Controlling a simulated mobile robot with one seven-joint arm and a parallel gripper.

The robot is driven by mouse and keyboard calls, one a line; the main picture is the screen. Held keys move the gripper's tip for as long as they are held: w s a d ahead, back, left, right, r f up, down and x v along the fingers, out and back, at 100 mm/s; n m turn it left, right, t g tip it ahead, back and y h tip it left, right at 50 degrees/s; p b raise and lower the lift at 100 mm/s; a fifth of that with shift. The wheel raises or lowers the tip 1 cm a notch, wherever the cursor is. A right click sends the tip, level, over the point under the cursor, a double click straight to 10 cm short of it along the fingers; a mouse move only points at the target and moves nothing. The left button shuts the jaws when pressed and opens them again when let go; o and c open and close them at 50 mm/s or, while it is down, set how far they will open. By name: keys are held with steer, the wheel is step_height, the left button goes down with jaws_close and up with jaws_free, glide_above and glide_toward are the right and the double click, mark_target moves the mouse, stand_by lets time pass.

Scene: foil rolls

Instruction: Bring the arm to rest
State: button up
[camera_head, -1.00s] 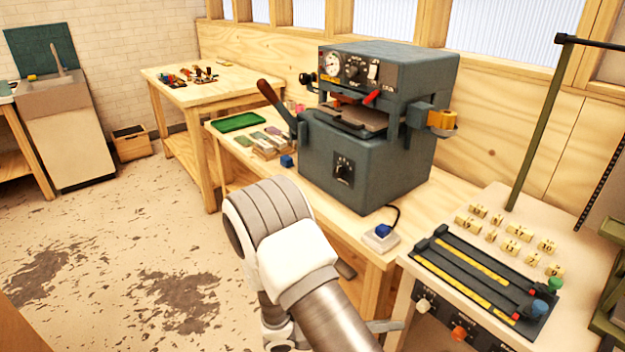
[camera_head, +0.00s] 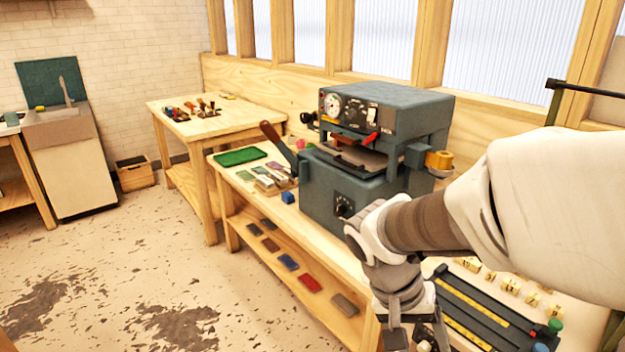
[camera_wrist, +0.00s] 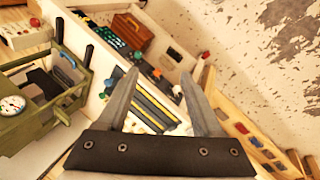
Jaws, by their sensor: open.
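My gripper (camera_wrist: 155,92) shows in the wrist view with its two grey fingers spread apart and nothing between them. In the head view my arm reaches in from the right, and its wrist end hangs down in front of the blue-grey press (camera_head: 380,125). The fingertips are hard to make out there. In the wrist view the dark slotted fixture with yellow strips (camera_wrist: 150,108) lies behind the fingers. It also shows in the head view (camera_head: 480,315), partly hidden by my arm.
Coloured foil pieces (camera_head: 288,262) lie on the lower shelf. A second table (camera_head: 240,117) holds tools. The floor at left (camera_head: 110,270) is clear.

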steer(key=s+a+r+n+t+y+p, duration=0.1)
steer(key=s+r+n+t+y, duration=0.1)
steer(key=r, duration=0.4)
steer(key=s+a+r+n+t+y+p, duration=0.1)
steer(key=s+r+n+t+y, duration=0.1)
steer(key=r, duration=0.4)
steer(key=shift+s+a+t+y, duration=0.3)
steer(key=shift+s+t+y, duration=0.15)
steer(key=shift+t, duration=0.75)
